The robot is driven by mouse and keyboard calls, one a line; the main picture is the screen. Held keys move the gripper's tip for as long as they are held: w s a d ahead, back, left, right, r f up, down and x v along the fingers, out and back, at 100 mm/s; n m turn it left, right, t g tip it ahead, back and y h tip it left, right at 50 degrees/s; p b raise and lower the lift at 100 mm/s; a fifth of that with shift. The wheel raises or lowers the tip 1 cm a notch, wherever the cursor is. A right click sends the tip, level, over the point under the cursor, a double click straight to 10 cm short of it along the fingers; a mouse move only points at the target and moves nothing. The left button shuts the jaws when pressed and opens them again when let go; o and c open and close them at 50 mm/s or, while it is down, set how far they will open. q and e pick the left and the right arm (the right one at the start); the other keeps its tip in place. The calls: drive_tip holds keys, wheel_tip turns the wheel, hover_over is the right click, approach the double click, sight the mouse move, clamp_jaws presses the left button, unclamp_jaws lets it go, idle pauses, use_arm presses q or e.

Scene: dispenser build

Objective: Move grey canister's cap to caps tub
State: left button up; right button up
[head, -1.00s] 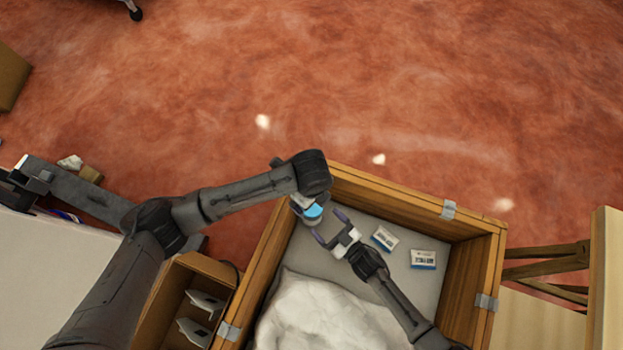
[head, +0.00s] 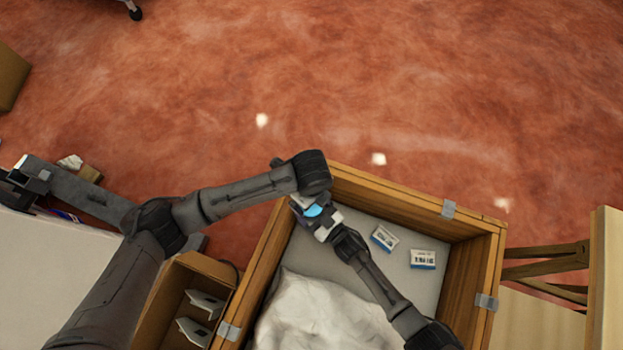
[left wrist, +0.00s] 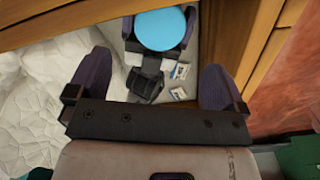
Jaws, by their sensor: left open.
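A round blue cap (head: 313,211) is over the left back corner of the wooden crate. It also shows as a flat blue disc at the top of the left wrist view (left wrist: 160,26). My right gripper (head: 317,215) has one finger close against each side of it and appears shut on it. My left gripper (left wrist: 158,60) is open, its two dark fingers wide apart, with the disc beyond their tips. In the head view my left wrist hides most of that gripper. I cannot make out a grey canister or a caps tub.
The wooden crate (head: 473,232) holds a crumpled white bag (head: 315,315) and two small labelled boxes (head: 384,238) (head: 423,259). A cardboard box (head: 160,300) with white pieces stands left of it. Tall crate walls are close to both grippers. The crate's right part has free floor.

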sight(314, 206)
use_arm(q)
drive_tip(key=shift+o, duration=0.2)
use_arm(e)
drive_tip(key=c, duration=1)
drive_tip(key=shift+o, duration=0.2)
use_arm(q)
drive_tip(key=f+n, duration=0.1)
drive_tip(key=f, duration=0.1)
drive_tip(key=f+n, duration=0.1)
drive_tip(key=f, duration=0.2)
drive_tip(key=f+n, duration=0.2)
drive_tip(key=shift+s+d+f, duration=0.1)
drive_tip(key=shift+d+f, duration=0.2)
drive_tip(key=shift+f, duration=0.1)
drive_tip(key=c, duration=1.1)
drive_tip(key=shift+r, duration=0.15)
